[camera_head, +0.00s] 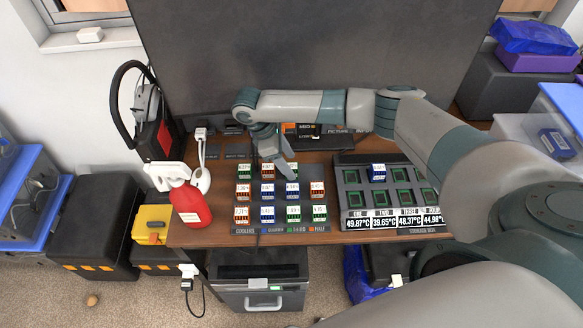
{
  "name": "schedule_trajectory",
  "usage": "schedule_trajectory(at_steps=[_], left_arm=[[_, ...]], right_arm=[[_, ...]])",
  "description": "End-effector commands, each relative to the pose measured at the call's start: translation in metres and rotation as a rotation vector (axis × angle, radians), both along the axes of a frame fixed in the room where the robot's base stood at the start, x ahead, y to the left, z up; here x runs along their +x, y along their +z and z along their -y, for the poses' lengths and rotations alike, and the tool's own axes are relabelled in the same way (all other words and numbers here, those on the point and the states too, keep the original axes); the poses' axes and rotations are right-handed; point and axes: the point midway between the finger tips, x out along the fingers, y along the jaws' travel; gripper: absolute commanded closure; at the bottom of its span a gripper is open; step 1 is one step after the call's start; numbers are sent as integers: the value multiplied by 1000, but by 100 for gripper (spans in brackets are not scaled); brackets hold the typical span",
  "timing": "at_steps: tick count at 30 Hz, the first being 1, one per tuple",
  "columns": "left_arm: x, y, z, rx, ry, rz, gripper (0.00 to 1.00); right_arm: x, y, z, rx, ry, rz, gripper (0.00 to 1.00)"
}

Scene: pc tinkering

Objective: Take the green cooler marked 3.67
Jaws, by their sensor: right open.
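A dark cooler tray (305,229) on the wooden desk holds rows of small coolers with white labels. Green coolers stand at its back left (244,173), in the front row (293,214) and at the front right corner (319,213). The label numbers are too small to read surely, so I cannot tell which is 3.67. My left gripper is out of view.
A dark board (345,196) with green sockets stands right of the tray, with one blue cooler (377,172) in it and temperature readouts along its front. A red bottle (190,203) stands at the desk's left. A large dark screen (310,60) rises behind. My right arm covers the desk's right side.

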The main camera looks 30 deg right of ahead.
Motion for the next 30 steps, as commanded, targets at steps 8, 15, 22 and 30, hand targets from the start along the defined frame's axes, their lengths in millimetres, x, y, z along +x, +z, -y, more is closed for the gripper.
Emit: schedule_trajectory(at_steps=[8,15,22,30], left_arm=[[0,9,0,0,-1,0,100],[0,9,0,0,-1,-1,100],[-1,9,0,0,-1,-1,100],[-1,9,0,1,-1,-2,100]], right_arm=[[-6,-23,9,1,1,-1,45],[-6,-24,8,1,2,0,45],[-6,-24,8,1,2,0,45],[-6,-23,8,1,1,0,91]])
